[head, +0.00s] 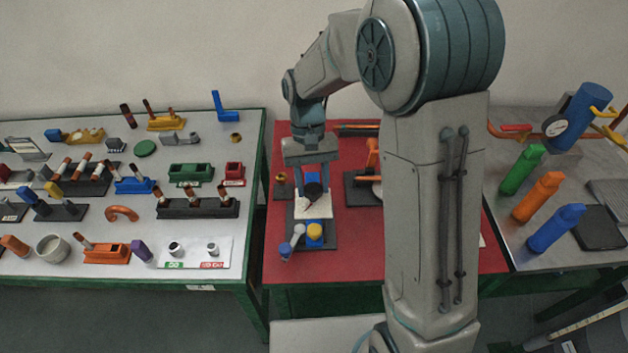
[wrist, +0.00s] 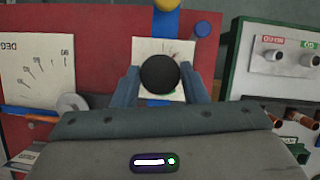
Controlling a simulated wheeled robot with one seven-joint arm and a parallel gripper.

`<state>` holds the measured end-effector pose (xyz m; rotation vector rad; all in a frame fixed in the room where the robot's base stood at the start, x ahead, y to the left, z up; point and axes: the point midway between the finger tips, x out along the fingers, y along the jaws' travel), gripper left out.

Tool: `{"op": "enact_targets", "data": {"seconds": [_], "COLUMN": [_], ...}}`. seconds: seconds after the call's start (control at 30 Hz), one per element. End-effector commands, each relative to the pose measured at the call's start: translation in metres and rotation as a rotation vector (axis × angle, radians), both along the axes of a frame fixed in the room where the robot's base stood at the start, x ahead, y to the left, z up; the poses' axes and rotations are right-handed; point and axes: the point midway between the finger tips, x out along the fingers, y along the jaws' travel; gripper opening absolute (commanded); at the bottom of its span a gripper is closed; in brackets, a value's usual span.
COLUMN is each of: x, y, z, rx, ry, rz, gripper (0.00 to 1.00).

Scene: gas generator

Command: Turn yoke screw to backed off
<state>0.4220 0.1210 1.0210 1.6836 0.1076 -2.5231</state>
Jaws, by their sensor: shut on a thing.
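My gripper (head: 313,176) points down over the red table, and its fingers are shut on a round black knob (wrist: 160,74), which I take to be the yoke screw. The knob also shows in the head view (head: 312,189), between the fingers. Under it is a white dial card (wrist: 150,48) with fine marks, and a blue strip runs beneath the knob. The knob's pointer and the card's writing are too small to read, so I cannot tell the screw's setting. The screw's lower part is hidden by the knob and fingers.
A yellow cap (head: 315,231) and a white-handled piece (head: 292,243) stand just in front of the fixture. A dark stand with an orange part (head: 372,155) is close on the right. Crowded tool tables flank the red table (head: 350,260), whose front strip is clear.

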Motion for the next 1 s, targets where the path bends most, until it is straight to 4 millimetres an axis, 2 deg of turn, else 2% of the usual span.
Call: {"op": "enact_targets", "data": {"seconds": [0.5, 0.7, 1.0], "x": [-0.0001, -0.0005, -0.0006], "y": [0.0036, 0.0043, 0.0044], "z": [0.0008, 0.0009, 0.001], "rx": [0.001, 0.002, 0.001], "ry": [-0.005, -0.005, -0.005], "rz": [0.448, 0.557, 0.632], "gripper": [0.17, 0.17, 0.17]}}
